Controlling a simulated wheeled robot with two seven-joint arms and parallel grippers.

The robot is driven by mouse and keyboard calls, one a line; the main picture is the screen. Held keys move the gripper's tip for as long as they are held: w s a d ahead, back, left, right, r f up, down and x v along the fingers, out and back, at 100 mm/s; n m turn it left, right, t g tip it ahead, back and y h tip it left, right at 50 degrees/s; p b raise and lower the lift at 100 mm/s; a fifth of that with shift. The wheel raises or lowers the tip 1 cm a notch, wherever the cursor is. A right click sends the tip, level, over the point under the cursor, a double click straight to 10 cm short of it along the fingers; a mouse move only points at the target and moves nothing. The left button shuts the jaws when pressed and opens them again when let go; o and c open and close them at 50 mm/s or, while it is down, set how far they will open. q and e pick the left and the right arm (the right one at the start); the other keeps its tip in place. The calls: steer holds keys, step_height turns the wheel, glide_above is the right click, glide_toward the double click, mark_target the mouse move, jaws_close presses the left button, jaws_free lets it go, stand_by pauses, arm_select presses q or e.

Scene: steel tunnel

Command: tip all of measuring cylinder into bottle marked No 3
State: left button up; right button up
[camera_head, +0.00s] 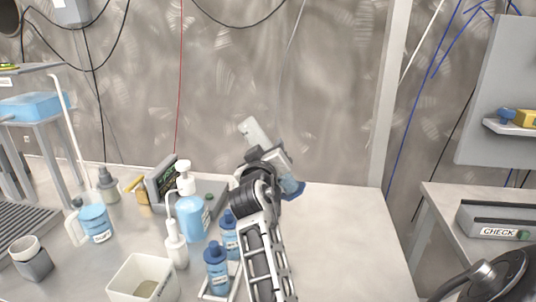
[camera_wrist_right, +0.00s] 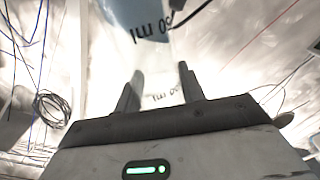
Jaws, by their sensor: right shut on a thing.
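My right gripper (camera_head: 272,160) is raised above the middle of the table, and in the right wrist view its fingers (camera_wrist_right: 160,80) are shut on the clear measuring cylinder (camera_wrist_right: 155,62). A "50 ml" mark and a blue part show on the cylinder there. In the head view the cylinder (camera_head: 290,184) is partly hidden behind my gripper, tilted, with blue at its lower end. Two blue-capped blue bottles, a front one (camera_head: 217,270) and a rear one (camera_head: 230,238), stand left of my right arm. Their label numbers are too small to read. My left gripper is out of view.
A pump bottle (camera_head: 194,220), a white wash bottle (camera_head: 176,246) and an open white box (camera_head: 140,275) stand left of the bottles. A labelled jug (camera_head: 96,224) and a grey cup (camera_head: 32,262) are farther left. The table right of my arm (camera_head: 345,240) is clear.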

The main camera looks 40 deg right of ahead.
steer(key=shift+s+d+n, duration=0.1)
steer(key=shift+s+n, duration=0.1)
steer(key=shift+n, duration=0.1)
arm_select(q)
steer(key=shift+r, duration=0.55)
arm_select(e)
steer(key=shift+f, duration=0.1)
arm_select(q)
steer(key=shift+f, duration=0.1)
arm_select(e)
steer(key=shift+s+d+f+n+p, duration=0.2)
steer(key=shift+f+n+p, duration=0.05)
steer(key=shift+n+p, duration=0.3)
steer(key=shift+s+d+f+n+p, duration=0.2)
steer(key=shift+n+p, duration=0.2)
steer(key=shift+n, duration=0.15)
steer(key=shift+f, duration=0.1)
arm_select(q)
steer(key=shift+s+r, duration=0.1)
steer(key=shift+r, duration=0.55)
arm_select(e)
steer(key=shift+f+n, duration=0.15)
steer(key=shift+n, duration=0.15)
